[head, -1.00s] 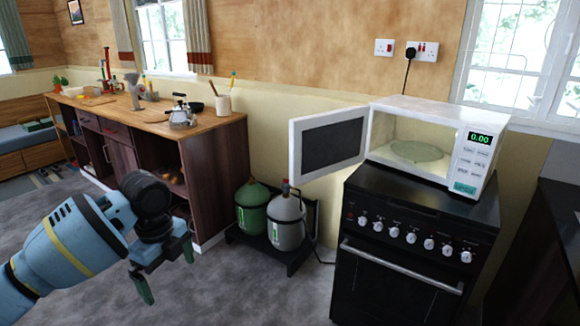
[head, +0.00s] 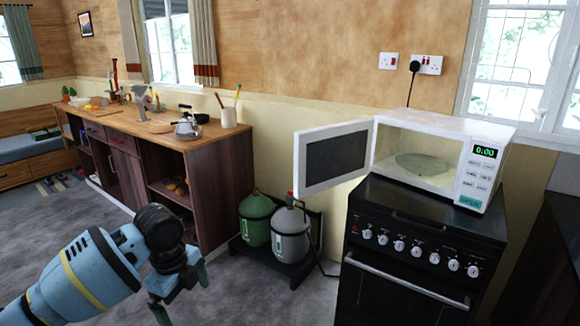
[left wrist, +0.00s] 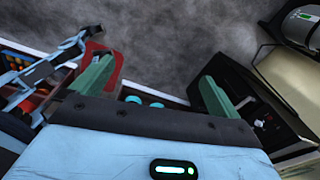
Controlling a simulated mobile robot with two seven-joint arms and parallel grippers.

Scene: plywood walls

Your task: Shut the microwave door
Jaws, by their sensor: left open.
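The white microwave (head: 487,138) stands on top of the black cooker, its inside lit and a round plate (head: 422,164) visible in it. Its door (head: 335,157), a white frame around a dark panel, stands wide open, swung out to the left from the left side of the opening. My left gripper (head: 182,293) is low at the lower left, well left of the door and apart from it. It is open and empty, and its two green fingers also show in the left wrist view (left wrist: 155,88).
The black cooker (head: 410,285) has a row of knobs and a front rail. A wooden counter (head: 150,133) is at left. Grey floor (head: 250,295) is clear in front.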

